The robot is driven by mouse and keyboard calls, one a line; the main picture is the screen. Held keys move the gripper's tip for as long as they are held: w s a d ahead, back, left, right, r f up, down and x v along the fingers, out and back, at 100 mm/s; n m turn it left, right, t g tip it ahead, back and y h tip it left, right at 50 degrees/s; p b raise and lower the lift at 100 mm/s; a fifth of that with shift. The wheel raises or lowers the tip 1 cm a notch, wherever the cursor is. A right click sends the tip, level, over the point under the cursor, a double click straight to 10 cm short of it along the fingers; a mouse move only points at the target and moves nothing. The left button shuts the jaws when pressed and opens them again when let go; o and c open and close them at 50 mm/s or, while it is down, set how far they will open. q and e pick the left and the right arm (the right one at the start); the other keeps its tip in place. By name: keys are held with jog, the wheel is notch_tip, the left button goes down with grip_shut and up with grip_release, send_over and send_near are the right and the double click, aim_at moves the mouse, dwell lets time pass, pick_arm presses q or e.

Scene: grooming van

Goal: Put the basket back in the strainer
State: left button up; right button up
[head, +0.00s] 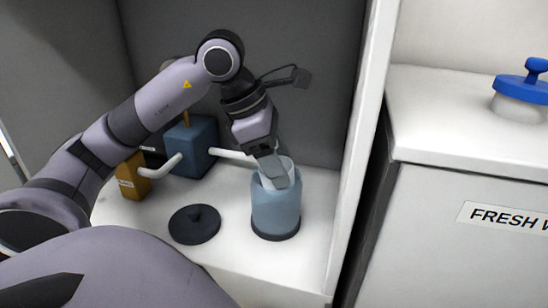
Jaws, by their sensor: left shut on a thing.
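The strainer (275,212) is a light blue, see-through cylinder with a dark base, upright on the white shelf. A pale basket (287,172) shows at its open top, its rim above the strainer's rim and its lower part inside. My left gripper (274,172) points down at the strainer's mouth and is shut on the basket. How deep the basket sits is hidden by the strainer wall and the gripper. My right gripper is not in view.
A blue box-shaped unit (192,145) with white pipes stands behind, with a yellow-brown labelled box (131,180) to its left. The bay's white side wall (354,150) rises close right of the strainer. Beyond it is a fresh water tank (470,220) with a blue-handled cap (522,88).

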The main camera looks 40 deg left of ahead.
pick_arm(q)
jog(key=o, duration=1.1)
jog(key=shift+g+y, duration=0.3)
jog(key=shift+g, duration=0.6)
jog(key=f, duration=0.7)
jog(key=shift+s+d, duration=0.2)
jog(key=shift+d, duration=0.2)
jog(key=shift+o, duration=0.4)
jog(key=shift+t, duration=0.9)
jog(key=r, duration=0.4)
jog(key=a+r+p, duration=0.1)
jog(key=r, duration=0.3)
jog(key=s+a+r+p, duration=0.1)
jog(key=r, duration=0.2)
jog(key=shift+s+a+r, duration=0.1)
jog(key=shift+a+r, duration=0.1)
jog(key=shift+r, duration=0.2)
jog(key=shift+a+r+p, duration=0.1)
jog(key=shift+r+p, duration=0.25)
jog(key=shift+r, duration=0.15)
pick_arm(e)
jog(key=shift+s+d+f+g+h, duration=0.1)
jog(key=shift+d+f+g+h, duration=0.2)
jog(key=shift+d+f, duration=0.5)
pick_arm(q)
jog(key=shift+s, duration=0.15)
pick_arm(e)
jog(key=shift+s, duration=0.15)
